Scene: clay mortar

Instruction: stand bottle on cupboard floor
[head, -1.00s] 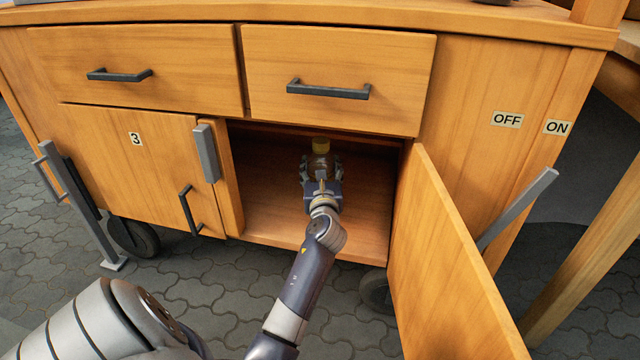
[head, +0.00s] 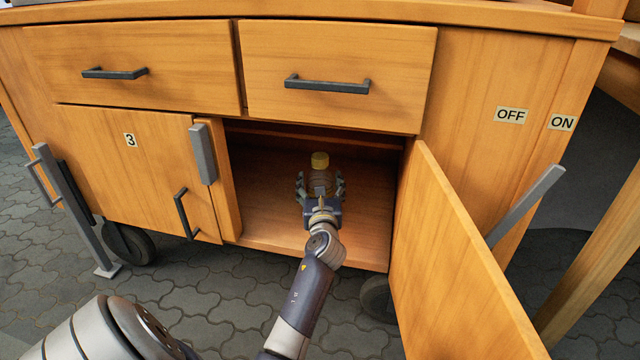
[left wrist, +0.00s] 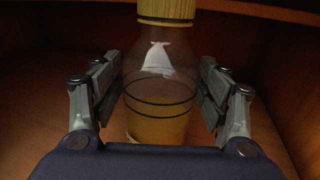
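A clear bottle (head: 320,182) with a yellow cap stands upright inside the open cupboard, on the cupboard floor (head: 270,222). My left gripper (head: 320,186) reaches into the cupboard with one finger on each side of the bottle. In the left wrist view the bottle (left wrist: 160,95) stands between the fingers, with gaps on both sides, so the left gripper (left wrist: 160,92) is open around it. Amber liquid shows in its lower part. The bottle's base is hidden behind the gripper's palm. My right gripper is not in view.
The cupboard door (head: 450,260) stands open on the right. A closed door (head: 130,165) marked 3 is on the left. Two shut drawers (head: 335,80) are above the opening. Free cupboard floor lies on both sides of the bottle.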

